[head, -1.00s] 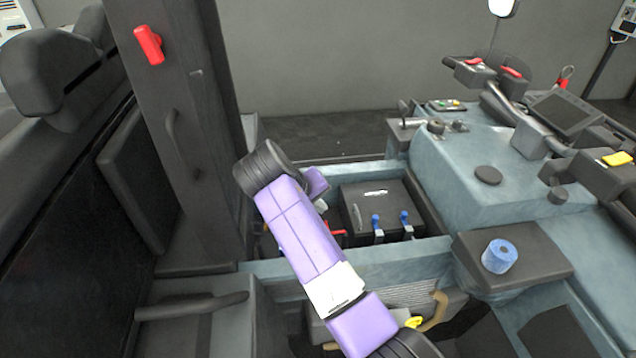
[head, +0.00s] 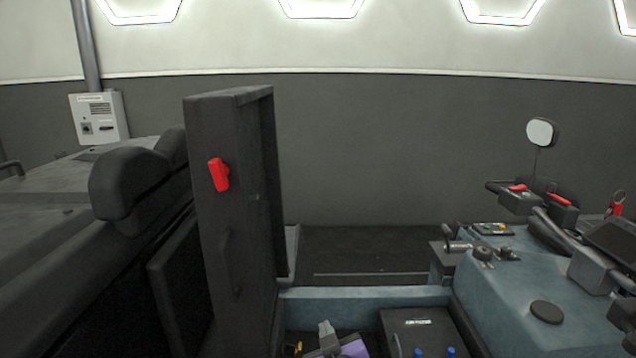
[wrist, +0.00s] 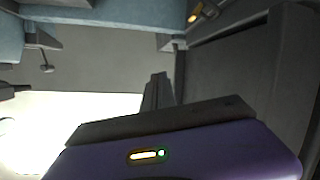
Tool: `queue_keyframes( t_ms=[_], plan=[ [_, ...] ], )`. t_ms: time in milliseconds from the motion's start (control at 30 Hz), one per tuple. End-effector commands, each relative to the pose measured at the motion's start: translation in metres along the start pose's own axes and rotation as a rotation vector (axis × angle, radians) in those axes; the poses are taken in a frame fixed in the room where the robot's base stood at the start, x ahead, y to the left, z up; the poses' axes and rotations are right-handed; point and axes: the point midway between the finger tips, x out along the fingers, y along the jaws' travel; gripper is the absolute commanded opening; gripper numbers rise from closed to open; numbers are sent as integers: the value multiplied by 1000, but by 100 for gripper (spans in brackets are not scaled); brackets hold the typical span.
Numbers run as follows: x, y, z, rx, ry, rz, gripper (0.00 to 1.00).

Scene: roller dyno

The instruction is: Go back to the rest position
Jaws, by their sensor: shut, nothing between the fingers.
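My gripper (wrist: 158,88) shows in the wrist view as dark fingers close together beyond the purple wrist body, with nothing between them. In the head view a small grey and purple part of my arm shows at the bottom edge, over the open compartment (head: 365,297). The rest of my arm is below the frame there. The head view does not show the fingers clearly.
An upright black panel with a red handle (head: 219,174) stands left of the compartment. A black box (head: 420,325) with blue clips sits in the compartment, right of my arm. A blue-grey console (head: 500,290) with controls rises at the right. A black seat (head: 130,190) is at the left.

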Motion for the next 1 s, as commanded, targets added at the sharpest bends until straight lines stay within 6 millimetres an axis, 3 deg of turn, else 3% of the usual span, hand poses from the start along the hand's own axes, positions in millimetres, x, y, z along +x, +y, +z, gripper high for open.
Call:
queue_keyframes(
  t_ms=[33,267,400,700,1000],
  plan=[
    [-15,-1,16,20,28,-6,0],
    [-89,3,60,113,174,-12,0],
    [-141,11,83,164,237,1,0],
    [-261,32,119,252,320,50,0],
    [-375,53,139,308,310,110,0]
  ],
)
